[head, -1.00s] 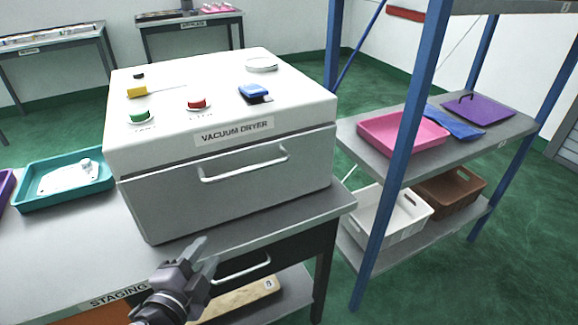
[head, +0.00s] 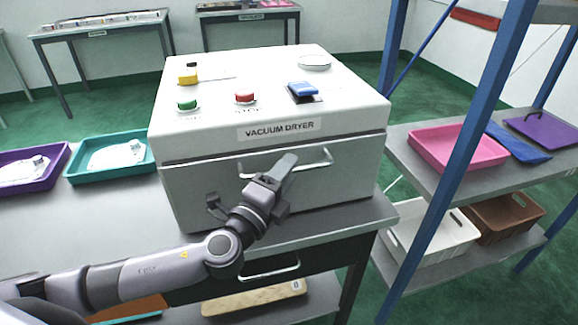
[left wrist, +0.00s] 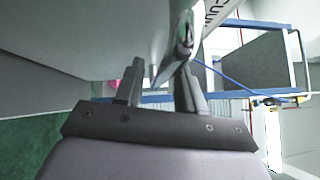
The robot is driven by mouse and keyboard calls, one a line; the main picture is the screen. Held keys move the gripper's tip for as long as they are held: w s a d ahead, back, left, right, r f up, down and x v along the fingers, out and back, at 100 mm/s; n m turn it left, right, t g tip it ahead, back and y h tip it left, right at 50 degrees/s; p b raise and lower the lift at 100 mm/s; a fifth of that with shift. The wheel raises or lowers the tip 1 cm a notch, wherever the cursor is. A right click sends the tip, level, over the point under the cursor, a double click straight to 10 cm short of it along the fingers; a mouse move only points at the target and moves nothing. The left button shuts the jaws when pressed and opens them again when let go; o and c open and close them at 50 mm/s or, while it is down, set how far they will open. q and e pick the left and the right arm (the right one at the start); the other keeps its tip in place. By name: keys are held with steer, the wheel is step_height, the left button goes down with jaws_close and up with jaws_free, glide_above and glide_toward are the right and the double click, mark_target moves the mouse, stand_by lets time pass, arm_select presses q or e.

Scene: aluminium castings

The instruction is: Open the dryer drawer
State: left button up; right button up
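The vacuum dryer (head: 270,100) is a white box with a grey drawer front (head: 200,195) that sits flush under the body, so the drawer is shut. Its pale bar handle (head: 318,163) runs across the upper part of the front. My left gripper (head: 281,170) is in front of the handle and hides part of it. In the left wrist view its two fingers (left wrist: 160,88) are apart. The pale handle bar (left wrist: 184,35) reaches down close to the right finger; I cannot tell whether they touch. My right gripper is not in view.
The dryer stands on a grey staging table (head: 100,225) with teal (head: 75,178) and purple trays to its left. A table drawer handle (head: 265,273) is below. A blue-posted shelf (head: 460,150) with a pink tray (head: 445,148) and bins stands close on the right.

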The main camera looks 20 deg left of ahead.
arm_select(q)
steer(key=shift+w+d+r, duration=0.1)
steer(key=shift+w+d, duration=0.05)
steer(key=shift+w, duration=0.4)
jaws_close()
steer(key=shift+s, duration=0.1)
